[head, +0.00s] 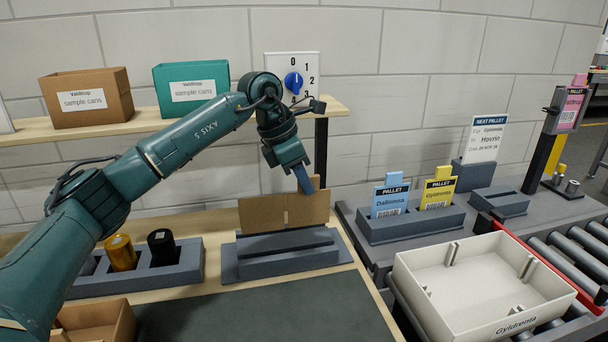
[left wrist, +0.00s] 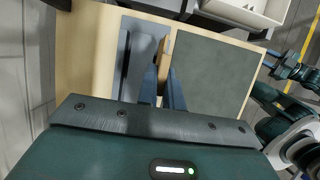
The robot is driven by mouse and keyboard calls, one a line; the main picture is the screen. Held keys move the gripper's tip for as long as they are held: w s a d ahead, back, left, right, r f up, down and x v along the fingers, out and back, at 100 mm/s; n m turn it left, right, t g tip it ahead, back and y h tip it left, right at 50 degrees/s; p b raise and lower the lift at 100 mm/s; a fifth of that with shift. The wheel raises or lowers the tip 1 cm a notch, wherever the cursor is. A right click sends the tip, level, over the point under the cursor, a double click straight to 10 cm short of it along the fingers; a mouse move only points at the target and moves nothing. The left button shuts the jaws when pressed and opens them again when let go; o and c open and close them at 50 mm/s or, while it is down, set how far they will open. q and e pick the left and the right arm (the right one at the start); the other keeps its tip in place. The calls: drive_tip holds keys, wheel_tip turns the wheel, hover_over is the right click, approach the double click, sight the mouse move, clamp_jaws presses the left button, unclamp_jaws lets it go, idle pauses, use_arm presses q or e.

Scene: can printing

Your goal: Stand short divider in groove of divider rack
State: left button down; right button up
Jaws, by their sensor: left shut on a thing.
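The short divider (head: 262,214) is an upright brown cardboard panel with a vertical slit. My left gripper (head: 304,184) is shut on its upper right part. The grey divider rack (head: 288,264) lies on the wooden bench right below it. The divider's lower edge meets the rack's back part in the head view; I cannot tell whether it sits in a groove. In the left wrist view the divider (left wrist: 160,54) shows edge-on beyond my left gripper (left wrist: 162,82), beside the rack (left wrist: 134,62).
A grey holder (head: 190,272) with a gold can (head: 121,254) and a black can (head: 161,246) stands left of the rack. A dark mat (head: 270,312) lies clear in front. A white crate (head: 480,285) stands at the right. A shelf (head: 165,122) with boxes runs behind.

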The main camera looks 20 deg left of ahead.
sight(304, 221)
use_arm(q)
drive_tip(key=shift+s, duration=0.15)
use_arm(e)
drive_tip(key=shift+s+d, duration=0.1)
drive_tip(key=shift+d, duration=0.05)
use_arm(q)
drive_tip(key=shift+f+b, duration=0.6)
drive_tip(key=shift+f, duration=0.5)
drive_tip(key=shift+f+b, duration=0.75)
drive_tip(key=shift+f, duration=0.55)
use_arm(e)
drive_tip(key=shift+w+a+f, duration=0.2)
drive_tip(key=shift+a+f, duration=0.15)
drive_tip(key=shift+f, duration=0.25)
drive_tip(key=shift+d+r, duration=0.1)
drive_tip(key=shift+r, duration=0.05)
use_arm(q)
drive_tip(key=shift+f, duration=0.15)
use_arm(e)
drive_tip(key=shift+s, duration=0.1)
use_arm(q)
drive_tip(key=shift+f+b, duration=0.5)
drive_tip(key=shift+f, duration=0.5)
use_arm(e)
drive_tip(key=shift+f, duration=0.75)
